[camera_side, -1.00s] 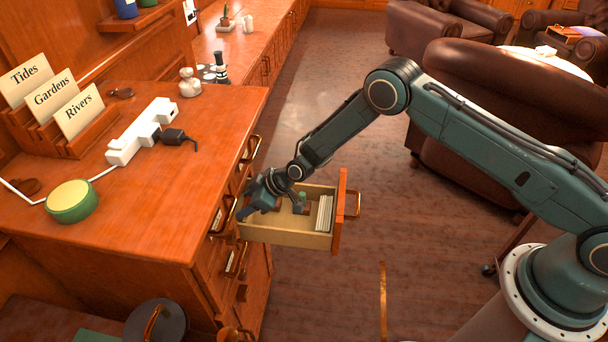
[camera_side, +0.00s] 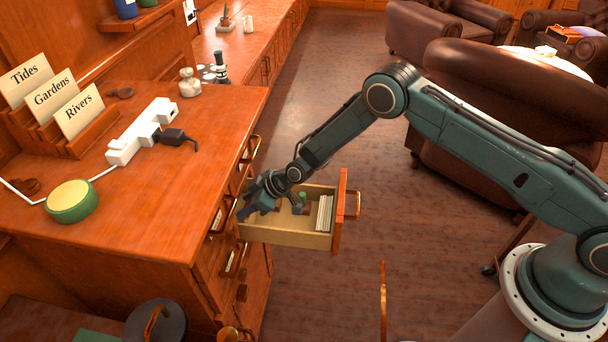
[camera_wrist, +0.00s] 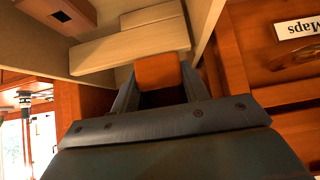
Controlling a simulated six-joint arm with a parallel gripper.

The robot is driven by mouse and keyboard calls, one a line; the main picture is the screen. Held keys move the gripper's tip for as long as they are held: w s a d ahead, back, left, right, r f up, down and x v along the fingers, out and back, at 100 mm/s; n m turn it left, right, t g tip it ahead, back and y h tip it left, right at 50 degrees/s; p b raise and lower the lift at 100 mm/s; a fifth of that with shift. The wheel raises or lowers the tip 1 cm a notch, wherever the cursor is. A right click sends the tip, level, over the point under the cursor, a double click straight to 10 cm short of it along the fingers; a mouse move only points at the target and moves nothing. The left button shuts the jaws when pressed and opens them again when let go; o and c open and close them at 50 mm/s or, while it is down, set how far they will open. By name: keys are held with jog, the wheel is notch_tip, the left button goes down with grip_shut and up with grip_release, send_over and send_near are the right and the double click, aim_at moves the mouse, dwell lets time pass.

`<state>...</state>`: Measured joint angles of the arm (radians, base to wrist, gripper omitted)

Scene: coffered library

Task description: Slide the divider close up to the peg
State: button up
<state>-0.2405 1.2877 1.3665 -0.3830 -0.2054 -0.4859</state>
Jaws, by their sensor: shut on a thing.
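My gripper (camera_side: 270,200) reaches down into the open drawer (camera_side: 285,233) at its cabinet end. In the wrist view its fingers (camera_wrist: 158,85) are shut on an orange-brown piece (camera_wrist: 158,70), apparently the divider's grip. A pale wooden board (camera_wrist: 125,48) lies just beyond the fingertips; I cannot tell whether it belongs to the divider. In the side view the arm hides most of the divider. A small green-topped upright thing (camera_side: 302,196), possibly the peg, stands in the drawer right of the gripper. I cannot tell its exact gap to the divider.
White cards (camera_side: 324,213) stand near the drawer front (camera_side: 341,210), beyond the green-topped thing. A drawer labelled Maps (camera_wrist: 296,29) shows at the right of the wrist view. The desk (camera_side: 170,190) beside the drawer carries a power strip (camera_side: 140,130) and a round green-rimmed thing (camera_side: 71,201).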

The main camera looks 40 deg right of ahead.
jog(key=shift+s+d, duration=2.75)
jog(key=o, duration=1.1)
jog(key=shift+r, duration=0.1)
notch_tip(320, 180, up, 20)
jog(key=shift+f, duration=0.1)
